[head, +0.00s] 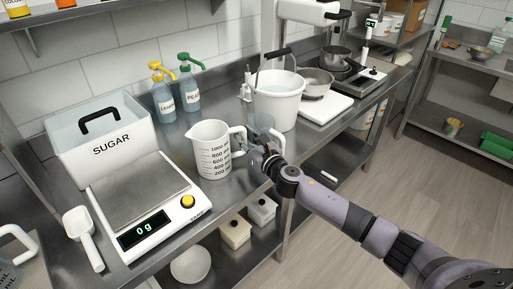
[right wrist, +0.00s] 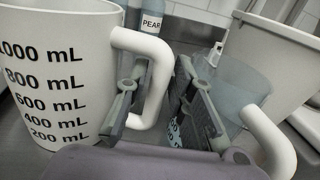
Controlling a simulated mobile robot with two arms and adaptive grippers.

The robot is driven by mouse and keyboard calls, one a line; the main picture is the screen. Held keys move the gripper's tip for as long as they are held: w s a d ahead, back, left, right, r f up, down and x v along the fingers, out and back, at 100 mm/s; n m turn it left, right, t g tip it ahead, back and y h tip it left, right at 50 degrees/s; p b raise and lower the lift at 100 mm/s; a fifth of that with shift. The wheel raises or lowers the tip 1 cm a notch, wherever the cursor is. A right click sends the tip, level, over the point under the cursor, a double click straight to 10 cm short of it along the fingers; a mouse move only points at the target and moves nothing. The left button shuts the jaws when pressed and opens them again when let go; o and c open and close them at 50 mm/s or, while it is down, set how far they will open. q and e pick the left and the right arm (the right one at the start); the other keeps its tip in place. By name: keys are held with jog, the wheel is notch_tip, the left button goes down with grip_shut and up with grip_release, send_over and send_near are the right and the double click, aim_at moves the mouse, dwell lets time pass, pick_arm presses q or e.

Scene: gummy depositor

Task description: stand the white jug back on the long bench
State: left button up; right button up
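The white jug (head: 211,152) with black mL marks stands upright on the long steel bench (head: 235,188), its handle to the right. It also shows in the right wrist view (right wrist: 55,75). My right gripper (head: 256,150) is at its handle side. In the right wrist view the fingers (right wrist: 158,105) are apart, one on each side of the handle's outer bar (right wrist: 157,80), with a gap visible at the right finger. I cannot tell whether the left finger touches the handle. My left gripper is not in view.
A clear jug with a white handle (right wrist: 268,140) stands close beside the right finger. A white bucket (head: 277,102) is behind it. The scale (head: 150,232), reading 0 g, and sugar bin (head: 105,160) are at left. Lemon (head: 163,100) and pear (head: 189,92) pump bottles stand behind.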

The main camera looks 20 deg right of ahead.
jog(key=s+d+b, duration=0.1)
jog(key=s, duration=1)
jog(key=shift+d, duration=0.35)
jog(key=shift+s, duration=0.1)
